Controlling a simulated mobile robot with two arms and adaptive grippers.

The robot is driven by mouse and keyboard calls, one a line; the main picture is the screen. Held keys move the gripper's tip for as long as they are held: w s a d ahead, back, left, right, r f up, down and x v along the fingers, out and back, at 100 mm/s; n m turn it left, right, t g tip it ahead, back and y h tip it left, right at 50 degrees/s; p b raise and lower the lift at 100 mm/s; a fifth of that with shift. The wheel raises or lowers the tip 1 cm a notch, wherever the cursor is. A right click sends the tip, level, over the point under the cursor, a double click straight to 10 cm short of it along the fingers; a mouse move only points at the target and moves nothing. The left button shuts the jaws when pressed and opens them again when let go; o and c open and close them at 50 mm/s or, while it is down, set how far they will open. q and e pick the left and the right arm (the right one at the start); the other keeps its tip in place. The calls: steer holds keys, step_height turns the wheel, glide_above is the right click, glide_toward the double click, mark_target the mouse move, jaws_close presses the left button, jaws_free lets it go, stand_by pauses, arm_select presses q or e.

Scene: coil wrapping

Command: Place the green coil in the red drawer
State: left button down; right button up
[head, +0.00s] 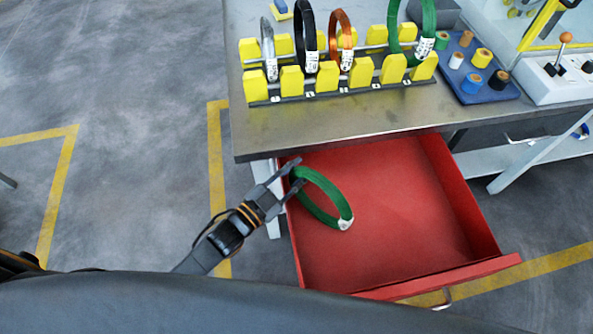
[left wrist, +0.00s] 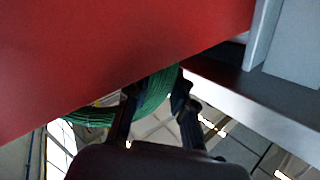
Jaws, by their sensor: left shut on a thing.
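My left gripper (head: 297,172) is shut on a green coil (head: 327,185), gripping its upper left part. The coil is a tilted ring with a white tag at its lower right end. In the head view it appears over the left part of the open, empty red drawer (head: 405,200); whether it touches the floor cannot be told. In the left wrist view the coil (left wrist: 88,118) passes between my left fingers (left wrist: 155,92), beside a red drawer panel (left wrist: 100,60). Another green coil (head: 428,20) hangs on the rack. My right gripper is not in view.
The metal table (head: 300,125) overhangs the drawer's back. On it are a yellow-post rack (head: 362,72) with silver, black and orange coils, and a blue tray (head: 490,92) of small spools. The drawer's right half is clear.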

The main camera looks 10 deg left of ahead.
arm_select(q)
steer(key=shift+r, duration=0.1)
steer(key=c, duration=1.4)
jaws_free()
steer(key=shift+f, duration=0.25)
steer(key=shift+r, duration=0.2)
steer(key=p+v, duration=0.3)
steer(key=v, duration=0.9)
